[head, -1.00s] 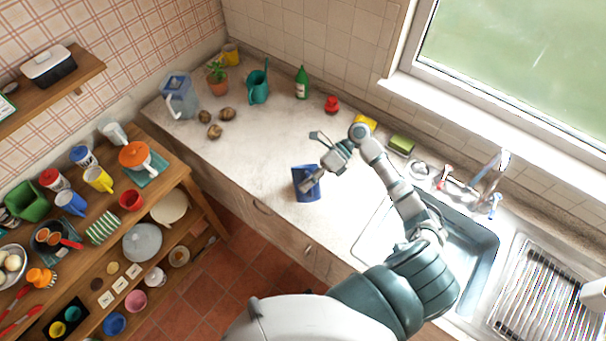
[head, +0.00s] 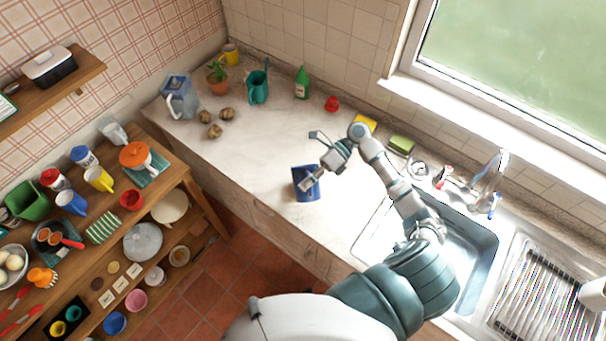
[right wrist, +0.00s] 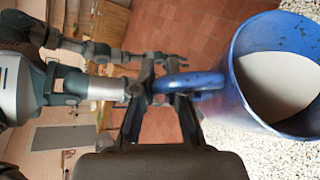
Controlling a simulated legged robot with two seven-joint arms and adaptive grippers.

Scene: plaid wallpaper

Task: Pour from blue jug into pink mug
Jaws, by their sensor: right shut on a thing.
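My right gripper (head: 308,182) is shut on the blue jug (head: 301,174) near the counter's front edge. In the right wrist view the jug (right wrist: 236,92) shows its open rim and a pale surface inside. Its handle lies between the fingers of my right gripper (right wrist: 166,88). The jug looks about upright; I cannot tell whether its base touches the counter. A pink mug (head: 136,301) sits on the lower shelf of the wooden rack at left. My left gripper (right wrist: 176,62) shows small in the right wrist view, its jaws unclear; it is outside the head view.
A clear jug (head: 180,98), plant pot (head: 218,86), teal watering can (head: 258,88), green bottle (head: 301,84) and red item (head: 331,104) stand along the counter's back. The sink (head: 470,243) is at right. The counter (head: 255,150) left of the blue jug is clear.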

